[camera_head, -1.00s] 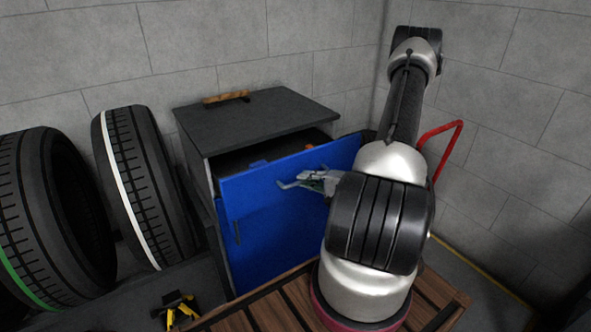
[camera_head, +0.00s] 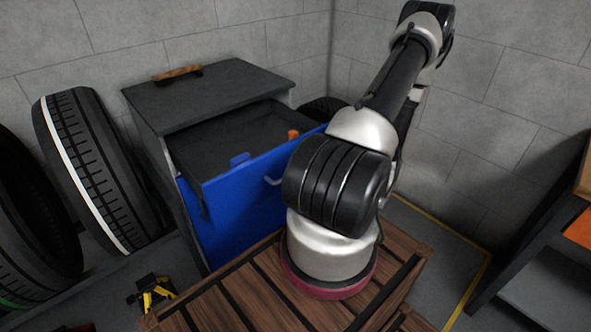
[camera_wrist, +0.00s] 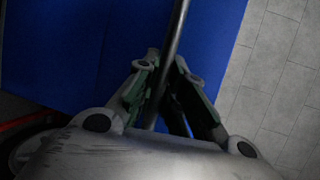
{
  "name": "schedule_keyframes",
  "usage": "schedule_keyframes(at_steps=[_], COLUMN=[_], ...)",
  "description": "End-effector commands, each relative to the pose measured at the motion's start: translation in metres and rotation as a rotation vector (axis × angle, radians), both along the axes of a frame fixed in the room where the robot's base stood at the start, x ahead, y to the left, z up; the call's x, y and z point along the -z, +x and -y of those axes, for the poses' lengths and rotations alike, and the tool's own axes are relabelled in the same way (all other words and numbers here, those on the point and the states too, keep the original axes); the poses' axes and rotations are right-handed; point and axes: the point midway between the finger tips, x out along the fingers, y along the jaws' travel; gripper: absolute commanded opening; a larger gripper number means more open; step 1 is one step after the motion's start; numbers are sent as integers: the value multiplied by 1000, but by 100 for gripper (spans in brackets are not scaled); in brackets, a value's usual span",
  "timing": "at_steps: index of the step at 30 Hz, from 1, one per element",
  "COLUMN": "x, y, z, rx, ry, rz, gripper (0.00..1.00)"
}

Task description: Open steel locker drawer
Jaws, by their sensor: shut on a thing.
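The steel locker (camera_head: 205,85) has a dark grey top and body. Its top drawer is pulled out, with a blue front (camera_head: 235,187) and a dark, open inside (camera_head: 222,143). The drawer's bar handle shows a little left of my arm in the head view (camera_head: 273,182). In the wrist view the handle (camera_wrist: 178,28) runs between my fingers across the blue front. My gripper (camera_wrist: 168,67) is shut on this handle. In the head view my arm hides the gripper and the right part of the drawer front.
In the drawer are a small blue thing (camera_head: 240,159) and an orange thing (camera_head: 293,134). A wooden-handled tool (camera_head: 177,73) lies on the locker top. Tyres (camera_head: 85,165) stand at left. A yellow-and-black thing (camera_head: 153,293) is low at left, and a shelf (camera_head: 545,250) stands at right.

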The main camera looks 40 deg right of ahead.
Motion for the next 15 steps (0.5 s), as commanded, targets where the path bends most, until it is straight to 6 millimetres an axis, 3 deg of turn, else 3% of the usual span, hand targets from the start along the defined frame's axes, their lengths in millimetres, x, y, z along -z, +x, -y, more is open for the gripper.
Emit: schedule_keyframes(at_steps=[7,9,15], x=[0,0,0], y=[0,0,0], z=[1,1,1], rx=[2,2,1], ry=[-1,-1,-1], rz=[0,0,0], gripper=[0,20,21])
